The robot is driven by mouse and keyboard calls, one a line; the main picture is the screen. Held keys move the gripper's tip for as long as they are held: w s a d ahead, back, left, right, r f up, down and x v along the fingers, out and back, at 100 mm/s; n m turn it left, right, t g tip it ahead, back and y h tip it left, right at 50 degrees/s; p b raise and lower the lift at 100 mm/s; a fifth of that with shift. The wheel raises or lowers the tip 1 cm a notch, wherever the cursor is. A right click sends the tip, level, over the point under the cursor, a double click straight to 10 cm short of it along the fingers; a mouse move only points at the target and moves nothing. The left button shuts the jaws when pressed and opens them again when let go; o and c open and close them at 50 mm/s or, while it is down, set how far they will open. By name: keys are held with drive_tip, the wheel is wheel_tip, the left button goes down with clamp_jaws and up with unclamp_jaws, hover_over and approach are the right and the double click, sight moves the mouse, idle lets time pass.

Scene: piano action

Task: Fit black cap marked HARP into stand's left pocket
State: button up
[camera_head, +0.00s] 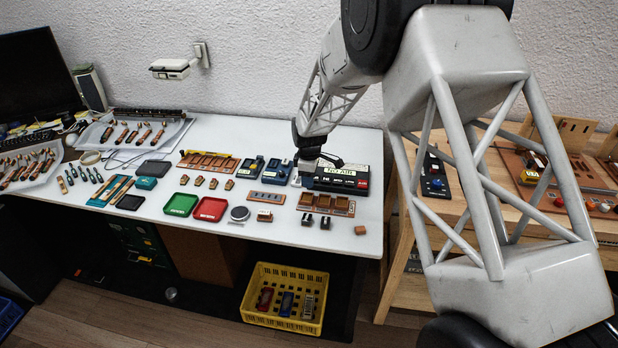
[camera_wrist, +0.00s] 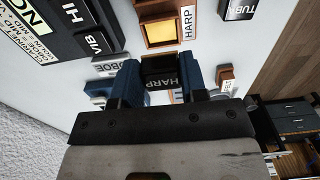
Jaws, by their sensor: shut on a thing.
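My gripper shows in the wrist view (camera_wrist: 163,78) with its two blue fingers shut on a black cap (camera_wrist: 160,72) marked HARP in white letters. Beyond the cap is a wooden frame (camera_wrist: 141,9) with a pocket whose floor looks yellow, and a white HARP label (camera_wrist: 187,20) beside it. The cap appears apart from this pocket; its height above the table cannot be told. In the head view, a wooden stand (camera_head: 327,211) with several pockets is on the table, and my gripper (camera_head: 306,176) is behind it; the cap cannot be made out there.
A black device (camera_head: 340,180) with a NO AIR sign is close to my gripper. A black cap marked TUBA (camera_wrist: 238,9) and a small wooden block (camera_wrist: 227,78) are near in the wrist view. Green (camera_head: 181,204) and red (camera_head: 210,209) trays lie left on the white table.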

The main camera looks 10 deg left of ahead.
sight(309, 198)
drive_tip(key=shift+f, duration=0.15)
drive_tip(key=shift+f, duration=2.5)
drive_tip(key=shift+f, duration=0.45)
idle(1.2)
drive_tip(key=o, duration=1)
drive_tip(key=shift+r, duration=0.2)
drive_tip(key=shift+r, duration=3.3)
drive_tip(key=shift+d+r, duration=0.1)
